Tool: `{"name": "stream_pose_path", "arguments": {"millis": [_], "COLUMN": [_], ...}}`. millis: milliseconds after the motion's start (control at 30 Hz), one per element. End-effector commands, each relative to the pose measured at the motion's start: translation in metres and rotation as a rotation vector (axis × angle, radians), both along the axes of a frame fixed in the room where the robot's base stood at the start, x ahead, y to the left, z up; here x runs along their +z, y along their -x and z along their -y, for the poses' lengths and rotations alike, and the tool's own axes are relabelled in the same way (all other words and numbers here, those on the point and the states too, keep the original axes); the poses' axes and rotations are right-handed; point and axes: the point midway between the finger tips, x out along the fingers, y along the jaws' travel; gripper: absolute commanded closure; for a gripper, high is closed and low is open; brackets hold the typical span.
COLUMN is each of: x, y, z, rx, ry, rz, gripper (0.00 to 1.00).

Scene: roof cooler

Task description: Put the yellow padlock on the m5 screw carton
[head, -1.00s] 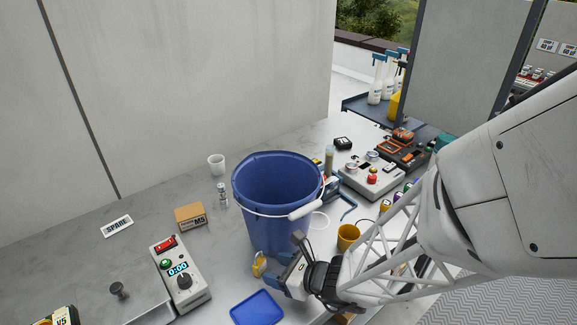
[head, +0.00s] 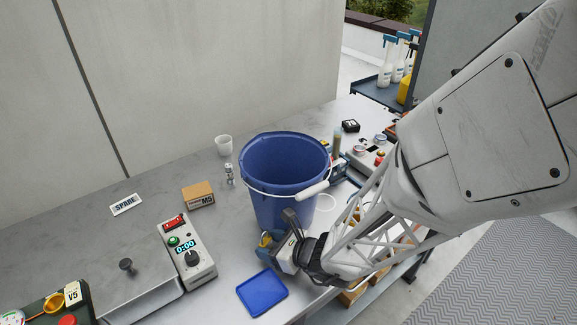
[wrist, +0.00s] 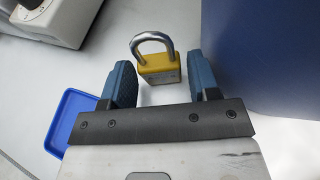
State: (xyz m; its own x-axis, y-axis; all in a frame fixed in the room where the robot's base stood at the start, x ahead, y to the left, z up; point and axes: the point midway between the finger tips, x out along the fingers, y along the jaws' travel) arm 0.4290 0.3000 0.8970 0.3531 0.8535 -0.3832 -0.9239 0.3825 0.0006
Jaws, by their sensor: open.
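The yellow padlock (wrist: 160,65) stands on the counter with its silver shackle up. In the wrist view it shows between and just beyond the two blue fingers of my gripper (wrist: 162,82), which is open. In the head view the padlock (head: 265,241) is partly hidden by my gripper (head: 270,249), at the foot of the blue bucket. The M5 screw carton (head: 198,195) is a small brown box on the counter, left of the bucket, with a flat, bare top.
The blue bucket (head: 283,170) stands close to the right of my gripper. A blue tray (head: 262,292) lies in front. A grey timer box (head: 187,253) stands to the left. A small metal fitting (head: 229,173) and a white cup (head: 224,145) stand behind the carton.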

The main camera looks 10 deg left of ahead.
Motion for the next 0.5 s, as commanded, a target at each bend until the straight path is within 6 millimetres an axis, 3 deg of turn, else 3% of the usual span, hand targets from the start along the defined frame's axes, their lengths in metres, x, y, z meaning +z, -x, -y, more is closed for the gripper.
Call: {"name": "stream_pose_path", "arguments": {"millis": [500], "x": [-0.0024], "y": [-0.0028], "z": [-0.0068], "rx": [0.000], "ry": [-0.001], "rz": [0.001], "gripper": [0.45]}}
